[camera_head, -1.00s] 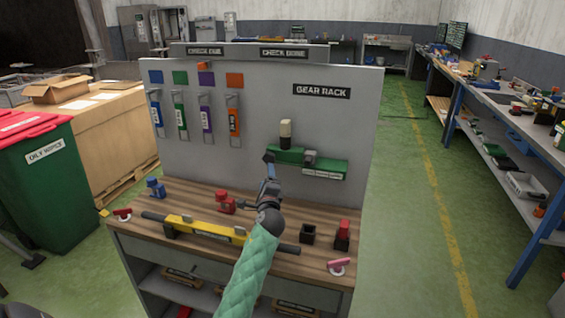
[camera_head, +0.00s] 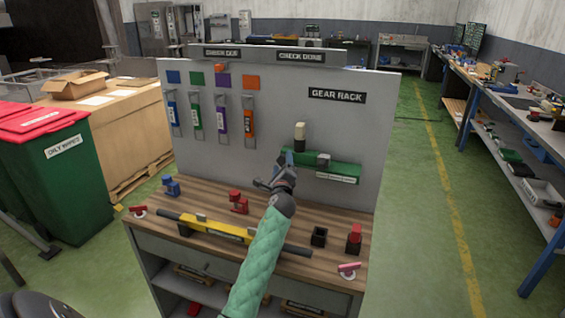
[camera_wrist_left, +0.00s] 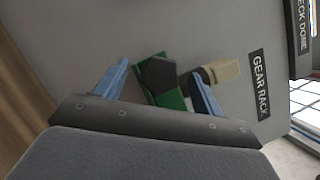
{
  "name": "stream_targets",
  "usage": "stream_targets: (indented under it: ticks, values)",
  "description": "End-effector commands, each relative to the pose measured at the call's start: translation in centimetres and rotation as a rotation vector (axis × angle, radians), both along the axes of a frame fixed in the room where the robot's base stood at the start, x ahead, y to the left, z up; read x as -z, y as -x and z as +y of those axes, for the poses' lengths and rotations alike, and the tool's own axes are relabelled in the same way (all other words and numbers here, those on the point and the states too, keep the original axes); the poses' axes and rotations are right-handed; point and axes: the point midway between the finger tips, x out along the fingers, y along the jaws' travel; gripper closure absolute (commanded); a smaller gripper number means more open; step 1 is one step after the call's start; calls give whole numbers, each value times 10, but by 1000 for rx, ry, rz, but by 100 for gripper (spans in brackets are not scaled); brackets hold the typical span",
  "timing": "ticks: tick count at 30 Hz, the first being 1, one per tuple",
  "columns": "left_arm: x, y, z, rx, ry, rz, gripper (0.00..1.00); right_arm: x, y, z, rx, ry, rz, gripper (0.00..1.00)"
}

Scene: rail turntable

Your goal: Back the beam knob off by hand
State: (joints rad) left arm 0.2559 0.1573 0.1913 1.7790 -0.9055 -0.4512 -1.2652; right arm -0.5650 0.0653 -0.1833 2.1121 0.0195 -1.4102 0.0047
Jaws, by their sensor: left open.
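A green bar (camera_head: 335,172) with a white label too small to read is fixed to the grey board. A grey knob-like block (camera_head: 323,159) sits on it, and a cream-and-black post (camera_head: 299,137) stands at its left end. My left gripper (camera_head: 276,172) is in front of the board, just left of and below the bar's left end. In the left wrist view its blue fingers (camera_wrist_left: 158,88) are apart and empty. A dark six-sided knob (camera_wrist_left: 158,73) on the green bar shows between them, with a visible gap. Which part is the beam knob is not labelled readably.
A yellow bar (camera_head: 222,228) on a dark rod lies along the bench top (camera_head: 285,215). Red pieces (camera_head: 238,201), a blue piece (camera_head: 171,186) and a black socket (camera_head: 319,236) stand around it. Coloured tags (camera_head: 221,117) hang on the board's left.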

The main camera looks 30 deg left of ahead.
Motion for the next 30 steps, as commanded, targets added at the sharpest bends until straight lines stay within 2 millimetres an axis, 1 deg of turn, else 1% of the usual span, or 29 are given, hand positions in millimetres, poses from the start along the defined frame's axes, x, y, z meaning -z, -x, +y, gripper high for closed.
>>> stream_targets:
  ticks: [4, 12, 14, 18, 19, 27, 30]
  values:
    - [-1, -6, 3, -1, 1, 1, 31, 7, 0, 0, 0, 1, 0, 64]
    - [-1, -6, 4, 0, 1, 0, 31, 8, 0, 0, 0, 0, 0, 64]
    - [-1, -6, 4, 0, 1, 0, 43, 8, -1, 0, 0, 0, -1, 64]
    - [-1, -6, 4, 0, 1, 0, 71, 7, -1, 0, -1, 1, -2, 64]
    - [-1, -6, 4, 0, 1, 0, 76, 7, -1, 0, -1, 1, -2, 64]
    - [-1, -6, 3, 0, 22, -4, 76, 6, -2, 0, 0, 0, -6, 64]
    - [-2, -6, 3, 2, 52, -12, 76, 13, -1, 0, 1, 0, -6, 64]
